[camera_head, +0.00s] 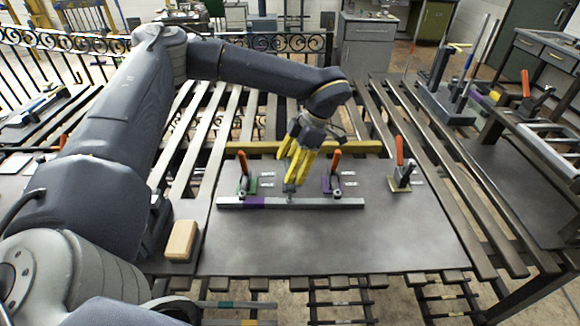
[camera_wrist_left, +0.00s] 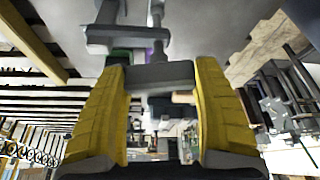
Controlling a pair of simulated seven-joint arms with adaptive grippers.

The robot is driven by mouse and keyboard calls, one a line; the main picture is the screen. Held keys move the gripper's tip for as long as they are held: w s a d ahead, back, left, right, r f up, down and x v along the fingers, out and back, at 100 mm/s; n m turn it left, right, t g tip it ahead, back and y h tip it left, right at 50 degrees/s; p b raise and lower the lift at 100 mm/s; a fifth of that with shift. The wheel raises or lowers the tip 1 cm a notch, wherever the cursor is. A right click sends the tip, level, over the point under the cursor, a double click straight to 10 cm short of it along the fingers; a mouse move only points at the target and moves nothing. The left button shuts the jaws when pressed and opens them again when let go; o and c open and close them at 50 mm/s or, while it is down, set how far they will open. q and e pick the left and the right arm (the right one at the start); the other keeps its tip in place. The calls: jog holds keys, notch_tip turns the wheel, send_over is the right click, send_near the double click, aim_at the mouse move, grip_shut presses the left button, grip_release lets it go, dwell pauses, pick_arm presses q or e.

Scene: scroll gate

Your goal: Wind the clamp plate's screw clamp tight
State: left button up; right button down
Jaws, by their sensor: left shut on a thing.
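My left gripper (camera_head: 290,184) reaches down over the middle of the dark metal table plate (camera_head: 330,240), just behind a long grey bar (camera_head: 320,203) with a purple section. In the left wrist view, its yellow fingers (camera_wrist_left: 163,72) are shut on the ends of a short grey crosspiece (camera_wrist_left: 150,76), which I take for the handle of the screw clamp. A thin stem runs from the crosspiece toward the plate. In the head view the fingers mostly hide the clamp; only a small grey part (camera_head: 289,188) shows at the fingertips. My right gripper is not in view.
A wooden block (camera_head: 181,240) is at front left. The plate's front right is clear.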

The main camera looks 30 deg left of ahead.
pick_arm(q)
jog(key=shift+m, duration=0.3)
jog(key=o, duration=1.2)
jog(key=v, duration=1.2)
jog(key=shift+s+r, duration=0.1)
jog(key=shift+s, duration=0.1)
